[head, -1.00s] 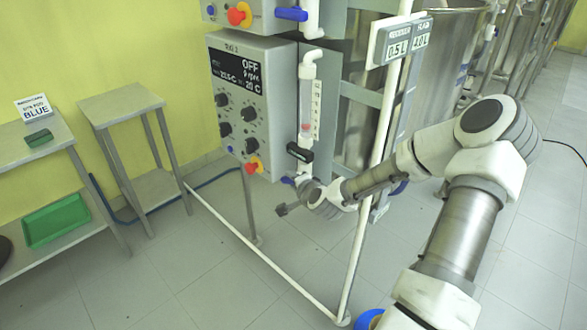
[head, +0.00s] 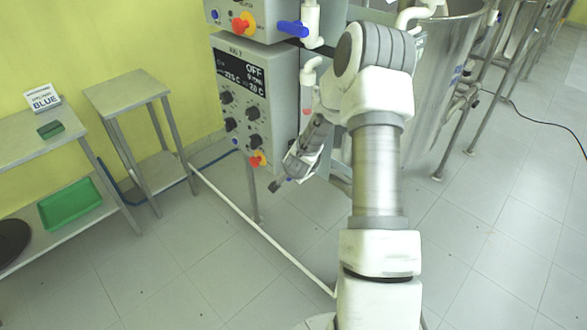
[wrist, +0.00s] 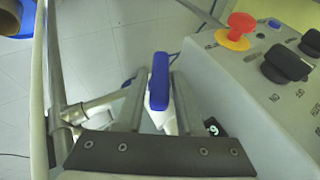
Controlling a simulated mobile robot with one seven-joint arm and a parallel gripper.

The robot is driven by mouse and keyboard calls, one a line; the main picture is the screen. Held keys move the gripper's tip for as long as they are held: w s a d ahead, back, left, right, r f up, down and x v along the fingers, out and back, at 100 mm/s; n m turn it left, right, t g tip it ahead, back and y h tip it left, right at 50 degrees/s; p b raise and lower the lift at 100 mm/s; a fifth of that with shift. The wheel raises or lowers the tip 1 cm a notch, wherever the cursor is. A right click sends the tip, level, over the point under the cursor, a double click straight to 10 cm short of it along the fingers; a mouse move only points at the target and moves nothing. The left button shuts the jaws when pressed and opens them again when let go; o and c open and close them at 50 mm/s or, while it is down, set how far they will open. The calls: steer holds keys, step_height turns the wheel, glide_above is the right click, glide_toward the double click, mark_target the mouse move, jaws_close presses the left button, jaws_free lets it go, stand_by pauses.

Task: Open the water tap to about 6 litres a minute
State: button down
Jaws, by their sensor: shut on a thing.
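The water tap's blue handle (wrist: 159,78) stands in the middle of the wrist view, pointing away from the camera above a white tap body. My gripper (wrist: 158,100) has one finger on each side of it and is shut on it. In the head view my gripper (head: 279,184) is low beside the control box; the handle is hard to make out there.
The control box (head: 256,95) has black knobs, a red-yellow emergency button (head: 258,159) and a display reading OFF. Another blue-handled valve (head: 293,28) is higher up. A white frame rail (head: 260,229) runs along the floor. A small table (head: 126,88) stands left.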

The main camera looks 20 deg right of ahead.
stand_by(0.5)
steer(key=c, duration=0.7)
jaws_free()
steer(key=shift+r, duration=0.1)
steer(key=v, duration=0.5)
steer(key=p+v, duration=0.1)
steer(key=v, duration=1.1)
steer(key=shift+w+a+r+p, duration=0.15)
steer(key=shift+w+r+p, duration=0.1)
steer(key=shift+p, duration=0.15)
